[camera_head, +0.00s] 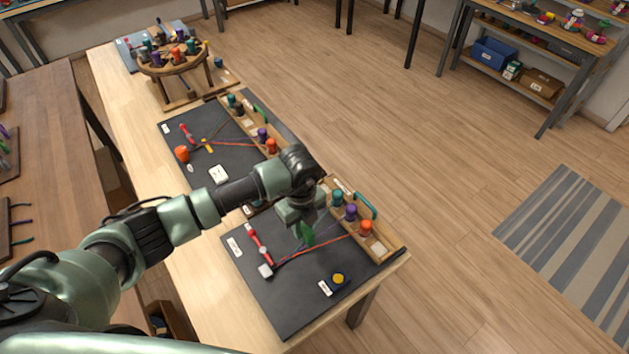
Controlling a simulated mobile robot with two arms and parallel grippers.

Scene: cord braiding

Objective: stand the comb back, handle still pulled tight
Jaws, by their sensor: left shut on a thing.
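My left gripper (304,218) is over the near dark mat (297,297), pointing down. It is shut on a green comb (307,234), held upright near the stretched cords; I cannot tell whether it touches them or the mat. The red handle (259,247) lies on the mat's left part, by a small white block (265,271). Red and blue-purple cords (318,247) fan from there to the wooden tray (384,243), looking straight. The tray holds teal, purple and orange spools (351,212). My right gripper is not in view.
A blue-green upright piece (366,205) stands at the tray's far edge. A second mat (178,135) with cords lies beyond, then a round wooden stand (173,65).

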